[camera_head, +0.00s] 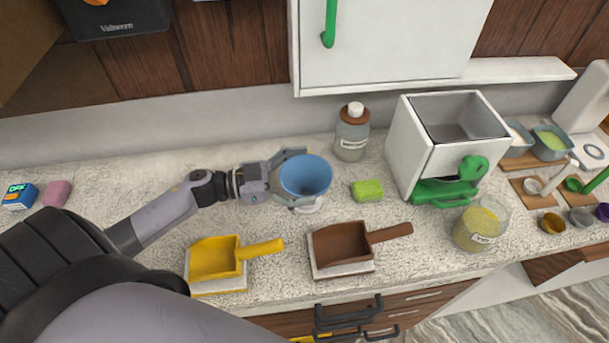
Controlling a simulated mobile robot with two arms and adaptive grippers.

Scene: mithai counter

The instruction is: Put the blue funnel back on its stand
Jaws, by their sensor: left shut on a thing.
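The blue funnel (306,176) is upright near the middle of the counter, its wide mouth facing up. My left gripper (304,179) comes in from the left and is shut on the funnel, with one finger on its far side and one on its near side. A small white piece, which looks like the stand (309,207), shows just below the funnel's near edge. The funnel hides most of it, and I cannot tell whether the funnel rests on it or is above it. My right gripper is not in view.
A bottle (351,132) stands behind and a green sponge (367,190) lies to the right. Yellow (214,260) and brown (340,249) scoops lie in front. A white bin (412,147) and a jar (481,224) stand further right.

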